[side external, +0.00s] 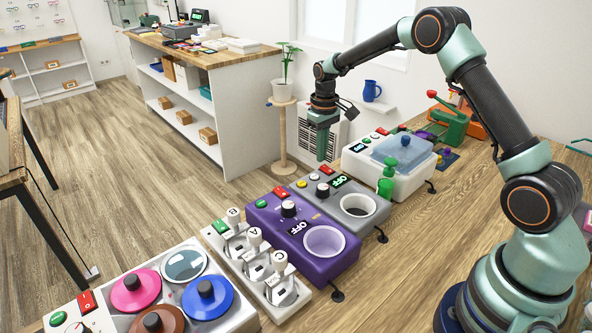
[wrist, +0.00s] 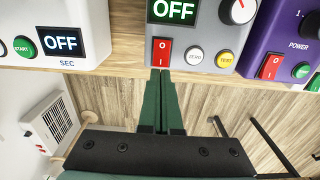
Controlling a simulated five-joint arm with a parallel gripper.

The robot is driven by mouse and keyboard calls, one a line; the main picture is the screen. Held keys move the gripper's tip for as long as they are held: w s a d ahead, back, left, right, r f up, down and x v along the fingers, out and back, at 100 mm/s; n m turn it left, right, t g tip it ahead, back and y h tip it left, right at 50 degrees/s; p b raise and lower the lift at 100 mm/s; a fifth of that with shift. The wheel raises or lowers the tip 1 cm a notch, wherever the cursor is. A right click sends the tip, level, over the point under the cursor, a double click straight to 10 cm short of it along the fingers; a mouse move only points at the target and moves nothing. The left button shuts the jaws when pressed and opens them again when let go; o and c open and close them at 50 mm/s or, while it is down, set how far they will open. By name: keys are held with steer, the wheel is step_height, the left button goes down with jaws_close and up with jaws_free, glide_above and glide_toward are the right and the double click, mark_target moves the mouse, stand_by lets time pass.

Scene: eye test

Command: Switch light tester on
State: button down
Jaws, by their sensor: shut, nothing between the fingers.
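The grey device (side external: 352,212) with ZERO and TEST buttons appears to be the light tester, though no name shows on it. Its display (wrist: 173,11) reads OFF. Its red rocker switch (wrist: 162,52), marked I and O, is at the panel's front edge. My gripper (side external: 322,160) points down just by this switch. In the wrist view my shut, empty green fingers (wrist: 160,74) end right at the switch's lower edge; I cannot tell whether they touch it.
A purple device (side external: 318,262) with its own red switch (wrist: 270,66) stands on one side. A white device (side external: 402,178) with a blue lid stands on the other. A row of lever switches (side external: 257,262) is beyond the purple device on the wooden table (side external: 400,275).

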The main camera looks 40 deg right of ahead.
steer(key=shift+f, duration=0.75)
stand_by(0.3)
step_height(320, 180, up, 7)
stand_by(1.0)
steer(key=shift+r, duration=0.15)
step_height(320, 180, up, 7)
steer(key=t, duration=0.1)
glide_above(323, 177)
steer(key=s+a+r+t, duration=0.1)
steer(key=s+a+r, duration=0.2)
steer(key=s, duration=0.2)
steer(key=s+a+r+t, duration=0.2)
steer(key=s+r, duration=0.1)
steer(key=s, duration=0.3)
steer(key=s+a+f+t, duration=0.1)
steer(key=s+a, duration=0.1)
steer(key=s, duration=0.5)
steer(key=shift+s+a+f+t, duration=0.2)
steer(key=shift+s+a+t, duration=0.1)
steer(key=shift+s, duration=0.1)
